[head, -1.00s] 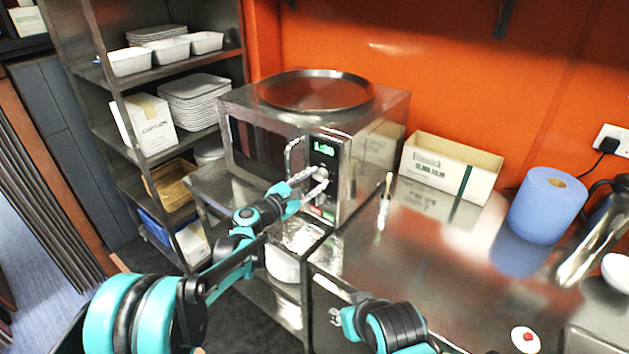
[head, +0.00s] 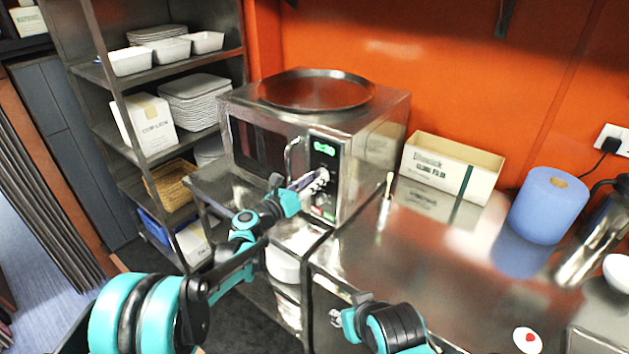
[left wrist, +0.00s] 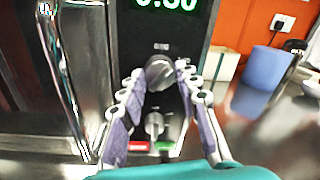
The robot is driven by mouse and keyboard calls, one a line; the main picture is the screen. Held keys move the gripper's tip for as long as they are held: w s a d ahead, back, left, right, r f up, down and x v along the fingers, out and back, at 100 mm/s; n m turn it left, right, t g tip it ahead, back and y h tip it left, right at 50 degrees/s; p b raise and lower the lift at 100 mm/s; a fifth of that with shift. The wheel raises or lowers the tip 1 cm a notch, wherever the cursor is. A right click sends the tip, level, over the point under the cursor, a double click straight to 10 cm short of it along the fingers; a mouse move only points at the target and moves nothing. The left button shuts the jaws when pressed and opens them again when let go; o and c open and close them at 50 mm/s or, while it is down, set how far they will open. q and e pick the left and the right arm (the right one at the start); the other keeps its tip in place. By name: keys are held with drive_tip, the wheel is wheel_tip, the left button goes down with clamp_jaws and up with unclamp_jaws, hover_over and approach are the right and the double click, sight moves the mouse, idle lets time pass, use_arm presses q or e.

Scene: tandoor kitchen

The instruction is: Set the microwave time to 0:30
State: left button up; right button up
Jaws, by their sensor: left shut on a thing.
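The microwave (head: 262,148) stands on a steel counter, its door shut and its control panel on the right. Its green display (head: 323,148) is small and blurred in the head view. In the left wrist view the display (left wrist: 168,4) is cut off at the top and appears to read 0:30. My left gripper (left wrist: 161,78) is shut on the upper round knob (left wrist: 160,70), with one finger on each side of it. A lower knob (left wrist: 155,124) sits below, between the fingers.
A round tray (head: 315,90) lies on top of the microwave. A cling film box (head: 440,172) and a blue roll (head: 540,210) stand on the right counter (head: 420,260). A shelf rack with white dishes (head: 188,100) is on the left.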

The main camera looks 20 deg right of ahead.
use_arm(q)
drive_tip(key=shift+n, duration=0.7)
drive_tip(key=shift+f, duration=0.1)
drive_tip(key=o, duration=1.2)
drive_tip(key=shift+c, duration=0.2)
drive_tip(key=v, duration=1.2)
drive_tip(key=shift+f, duration=0.15)
